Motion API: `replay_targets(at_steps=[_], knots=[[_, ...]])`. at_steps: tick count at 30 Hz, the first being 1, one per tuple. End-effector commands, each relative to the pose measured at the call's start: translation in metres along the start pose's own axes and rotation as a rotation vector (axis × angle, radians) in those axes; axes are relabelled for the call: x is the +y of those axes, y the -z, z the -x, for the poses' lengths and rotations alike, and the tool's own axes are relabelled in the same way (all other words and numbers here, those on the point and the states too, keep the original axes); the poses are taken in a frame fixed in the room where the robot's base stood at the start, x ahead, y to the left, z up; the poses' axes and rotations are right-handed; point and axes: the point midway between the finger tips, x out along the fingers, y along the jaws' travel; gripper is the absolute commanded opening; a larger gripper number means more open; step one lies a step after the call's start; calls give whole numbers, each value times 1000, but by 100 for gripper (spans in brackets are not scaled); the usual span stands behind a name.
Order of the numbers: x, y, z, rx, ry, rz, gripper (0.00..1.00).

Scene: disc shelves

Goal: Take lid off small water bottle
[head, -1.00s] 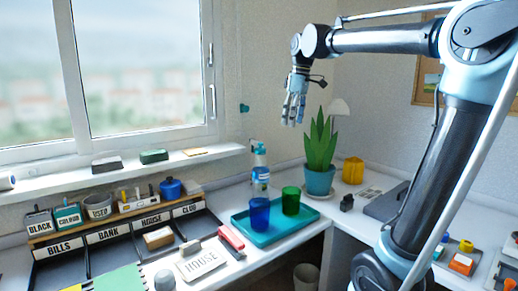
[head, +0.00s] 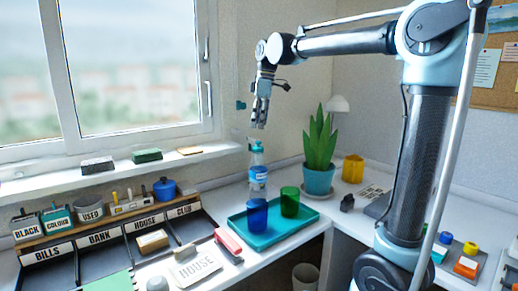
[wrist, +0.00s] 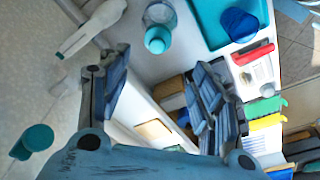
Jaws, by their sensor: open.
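The small water bottle (head: 258,180) stands upright on the desk by the wall, behind the teal tray. It is clear with a blue label and a teal lid (head: 257,147) on top. In the wrist view the teal lid (wrist: 158,40) shows from above near the top, with part of the clear bottle (wrist: 160,13) beyond it. My gripper (head: 259,120) hangs in the air above the bottle in the head view, fingers pointing down. In the wrist view my gripper (wrist: 160,88) is open and empty, its fingers spread wide; the lid is outside them, beyond the gap.
A teal tray (head: 240,219) in front of the bottle holds a blue cup (head: 257,214) and a green cup (head: 289,202). A potted plant (head: 319,160) and a yellow pot (head: 353,168) stand to the right. A red stapler-like object (head: 228,241) lies left of the tray.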

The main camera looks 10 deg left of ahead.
Motion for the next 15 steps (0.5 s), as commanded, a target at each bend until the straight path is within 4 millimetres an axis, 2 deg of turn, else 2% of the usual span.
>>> replay_targets(at_steps=[3, 6, 15], knots=[[0, 0, -20, 0, 0, 0, 59], [0, 0, -32, 0, 0, -1, 59], [3, -3, -50, 0, 0, -2, 59]])
